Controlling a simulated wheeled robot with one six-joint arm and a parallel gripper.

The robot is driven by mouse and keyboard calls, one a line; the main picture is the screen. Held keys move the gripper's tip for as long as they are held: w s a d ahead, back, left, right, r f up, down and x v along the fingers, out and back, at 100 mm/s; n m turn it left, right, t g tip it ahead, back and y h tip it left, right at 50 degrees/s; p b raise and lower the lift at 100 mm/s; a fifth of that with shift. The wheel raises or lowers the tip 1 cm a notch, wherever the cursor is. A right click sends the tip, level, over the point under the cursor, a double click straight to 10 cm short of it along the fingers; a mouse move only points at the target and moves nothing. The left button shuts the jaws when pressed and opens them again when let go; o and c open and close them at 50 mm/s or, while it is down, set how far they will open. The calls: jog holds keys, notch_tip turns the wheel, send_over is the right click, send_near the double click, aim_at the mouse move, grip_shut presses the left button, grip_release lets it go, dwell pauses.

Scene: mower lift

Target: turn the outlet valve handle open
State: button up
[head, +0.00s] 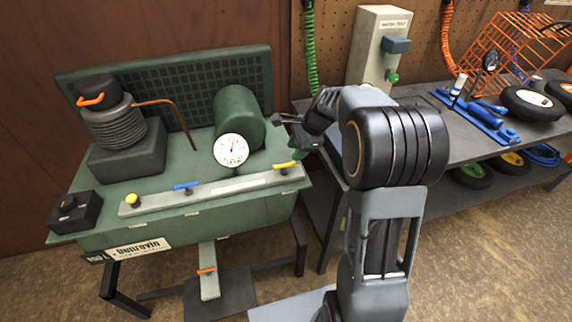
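A green bench unit (180,235) carries a pale manifold strip (225,188) along its front. A yellow lever handle (285,165) sits at the strip's right end, lying roughly along it. A blue lever handle (185,186) sits left of the middle, and a yellow knob (132,199) at the left end. No readable label shows which one is the outlet valve. My gripper (284,130) is above and slightly right of the yellow lever, apart from it in the picture. The gripper's fingers are small and dark; their opening is unclear.
A white dial gauge (231,150) stands before a green tank (240,115), left of my gripper. A coil-wrapped cylinder (115,125) and black box (75,212) are at left. A grey workbench (425,140) with a grey dispenser (377,50) stands at right.

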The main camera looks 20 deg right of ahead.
aim_at(286, 164)
jog(key=x, duration=0.7)
jog(key=shift+a+f, duration=0.1)
jog(key=shift+f, duration=0.15)
grip_shut()
